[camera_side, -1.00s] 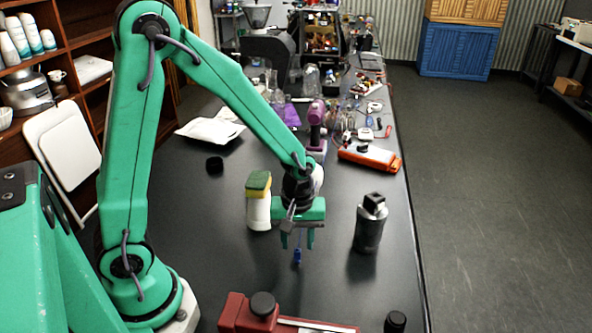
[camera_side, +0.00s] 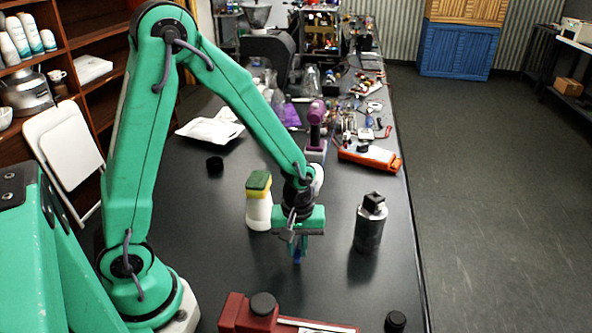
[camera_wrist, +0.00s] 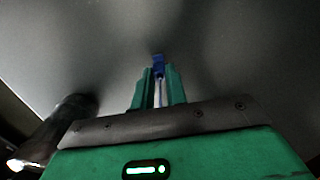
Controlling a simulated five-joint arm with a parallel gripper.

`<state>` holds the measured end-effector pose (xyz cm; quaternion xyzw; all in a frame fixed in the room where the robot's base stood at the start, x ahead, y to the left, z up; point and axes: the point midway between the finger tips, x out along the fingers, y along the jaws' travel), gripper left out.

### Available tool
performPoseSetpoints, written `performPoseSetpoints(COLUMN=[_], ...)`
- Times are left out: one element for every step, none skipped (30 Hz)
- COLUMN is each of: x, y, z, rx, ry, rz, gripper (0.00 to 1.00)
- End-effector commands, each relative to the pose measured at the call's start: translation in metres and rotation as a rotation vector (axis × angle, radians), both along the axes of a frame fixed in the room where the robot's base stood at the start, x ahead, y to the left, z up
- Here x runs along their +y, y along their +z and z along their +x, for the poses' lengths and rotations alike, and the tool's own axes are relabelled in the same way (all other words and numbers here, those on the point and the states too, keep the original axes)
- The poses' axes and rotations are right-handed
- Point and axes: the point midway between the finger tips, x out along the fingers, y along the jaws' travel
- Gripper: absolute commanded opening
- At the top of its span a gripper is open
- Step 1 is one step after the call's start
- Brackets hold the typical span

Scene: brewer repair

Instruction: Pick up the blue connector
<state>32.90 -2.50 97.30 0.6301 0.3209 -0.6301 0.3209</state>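The blue connector (camera_side: 298,259) is a small blue piece at the tips of my gripper (camera_side: 298,248), low over the black table in the side view. In the wrist view the blue connector (camera_wrist: 158,59) shows at the end of the two green fingers of my gripper (camera_wrist: 160,76). The fingers are close together, one on each side of it, and look shut on it. Its lower part is hidden between the fingers. I cannot tell whether it still touches the table.
A white bottle with a yellow-green sponge (camera_side: 259,205) stands just left of my gripper. A metal canister (camera_side: 370,226) stands to the right. A red device (camera_side: 240,313) lies in front. An orange meter (camera_side: 385,161) and clutter lie farther back.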

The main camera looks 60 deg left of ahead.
Motion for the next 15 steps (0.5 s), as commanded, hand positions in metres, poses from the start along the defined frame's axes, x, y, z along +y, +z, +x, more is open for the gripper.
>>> performPoseSetpoints(x=[0.0,0.0,0.0,-0.0001,-0.0001,-0.0001,-0.0001,-0.0001,-0.0001,0.0,0.0,0.0,0.0,0.0,0.0], y=[0.0001,0.0001,0.0001,0.0001,0.0001,0.0001,0.0001,0.0001,0.0002,0.0003,0.0005,0.001,0.0015,0.0021,0.0033], z=[0.0,0.0,0.0,0.0001,0.0001,0.0001,0.0001,0.0001,0.0001,0.0001,0.0001,0.0002,0.0002,0.0002,0.0004], rx=[0.0,0.0,0.0,0.0,0.0,0.0,0.0,0.0,0.0,0.0,0.0,-0.001,-0.001,-0.001,-0.001], ry=[0.0,0.0,0.0,0.0,0.0,0.0,0.0,0.0,0.0,0.0,0.0,0.0,0.0,0.0,0.0], rz=[0.0,0.0,0.0,0.0,0.0,0.0,0.0,0.0,0.0,0.0,0.0,-0.001,-0.001,-0.001,0.0], gripper=[0.0,0.0,0.0,0.0,0.0,0.0,0.0,0.0,0.0,0.0,0.0,0.0,0.0,0.0,0.0])
